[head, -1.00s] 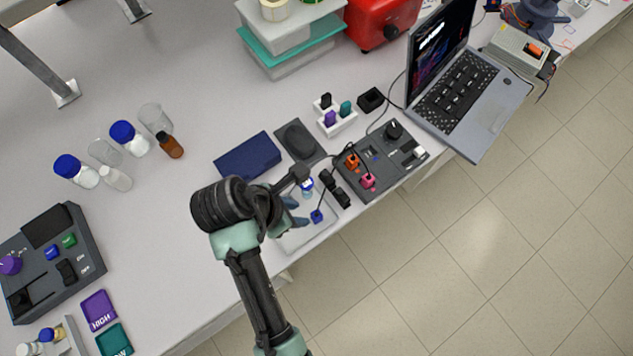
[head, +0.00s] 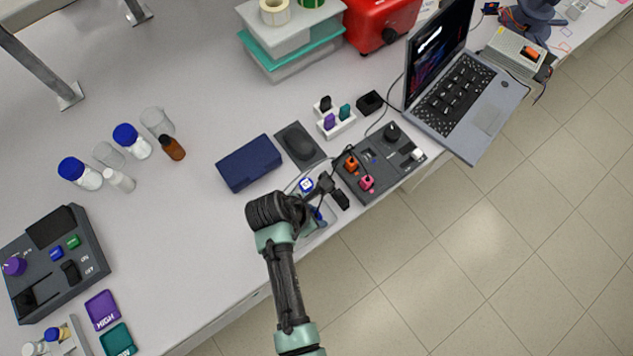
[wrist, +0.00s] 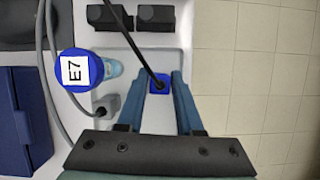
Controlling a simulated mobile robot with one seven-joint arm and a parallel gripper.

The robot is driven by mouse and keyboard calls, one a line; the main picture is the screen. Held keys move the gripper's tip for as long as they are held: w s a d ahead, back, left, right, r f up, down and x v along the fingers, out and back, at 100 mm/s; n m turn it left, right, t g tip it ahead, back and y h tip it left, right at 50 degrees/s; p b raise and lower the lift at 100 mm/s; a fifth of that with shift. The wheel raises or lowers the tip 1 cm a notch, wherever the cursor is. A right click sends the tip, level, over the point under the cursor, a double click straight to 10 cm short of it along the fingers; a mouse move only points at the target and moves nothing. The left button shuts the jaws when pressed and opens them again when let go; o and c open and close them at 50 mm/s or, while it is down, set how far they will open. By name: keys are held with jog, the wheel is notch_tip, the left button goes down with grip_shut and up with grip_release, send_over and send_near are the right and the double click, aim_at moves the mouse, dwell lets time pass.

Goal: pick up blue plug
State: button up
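The blue plug (wrist: 160,84) shows in the wrist view on a pale tray (wrist: 215,50), with a black cable running up and left from it. My gripper (wrist: 162,78) is open, its two blue-grey fingers pointing at the plug, one on each side. The plug lies between the fingertips, with a narrow gap at the right finger; contact on the left cannot be told. In the head view my gripper (head: 318,214) is over the tray at the table's front edge and mostly hides the plug.
Black blocks (wrist: 155,17) lie beyond. A dark control box (head: 378,165) with orange and pink plugs is to the right. The floor drops away past the edge.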

aim_at(316, 215)
grip_shut()
jog(key=shift+r, duration=0.1)
dwell(0.3)
notch_tip(316, 215, up, 10)
jog(key=shift+f+b, duration=0.1)
jog(key=shift+b, duration=0.25)
dwell(0.3)
